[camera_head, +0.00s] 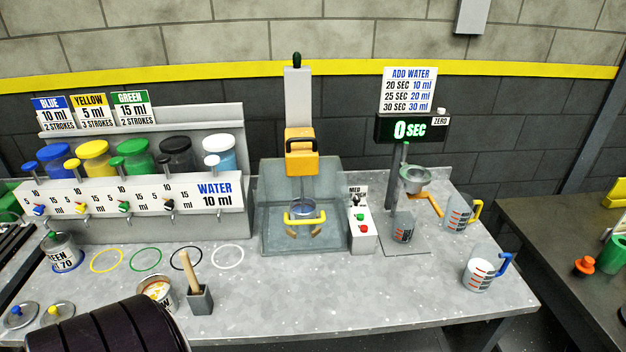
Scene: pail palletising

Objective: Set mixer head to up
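The mixer (299,85) stands at the back middle of the grey counter, with a tall light column. Its orange head (301,165) with a black handle sits on the lower part of the column, and much of the column shows above it. Below the head a yellow clamp bar (305,219) and a small bluish round part show inside a clear guard (272,215). I cannot tell whether the head touches what is below it. Neither gripper's fingers are in view. A dark ribbed part, perhaps of my arm, fills the lower left.
A control box (362,232) with green and red buttons stands right of the mixer. Measuring cups (478,273) and a water stand (416,178) are further right. A paint dispenser (215,193), a pail (63,252) and a brush holder (200,300) are left. The front middle counter is clear.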

